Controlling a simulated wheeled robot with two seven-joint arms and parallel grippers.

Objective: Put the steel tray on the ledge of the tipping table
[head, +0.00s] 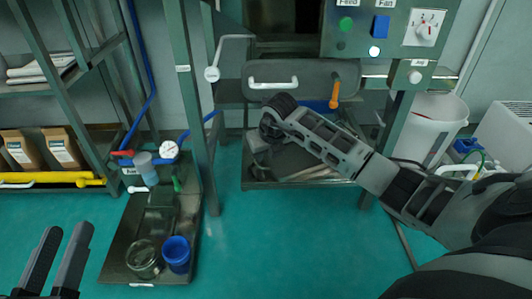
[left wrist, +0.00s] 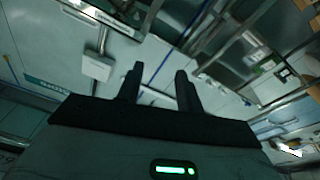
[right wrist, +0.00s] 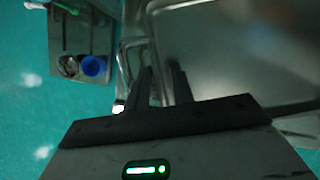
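A grey steel pan with rounded corners, which looks like the steel tray (head: 308,72), is in the middle of the head view, with a white handle in front of it. A broad steel surface with a raised rim also fills the upper right of the right wrist view (right wrist: 245,55). My right gripper (head: 270,119) is at the pan's lower left; its fingers (right wrist: 162,85) stand apart by a steel rim, and whether they grip it is unclear. My left gripper (head: 58,262) is open and empty at the lower left. I cannot clearly pick out the tipping table's ledge.
A low stand (head: 120,250) holds a blue cup (head: 176,253), a glass jar (head: 144,260) and a gauge (head: 169,150). Green posts frame the machine, with a control panel (head: 385,30) above. A white bin (head: 433,125) stands right. The floor between stand and machine is clear.

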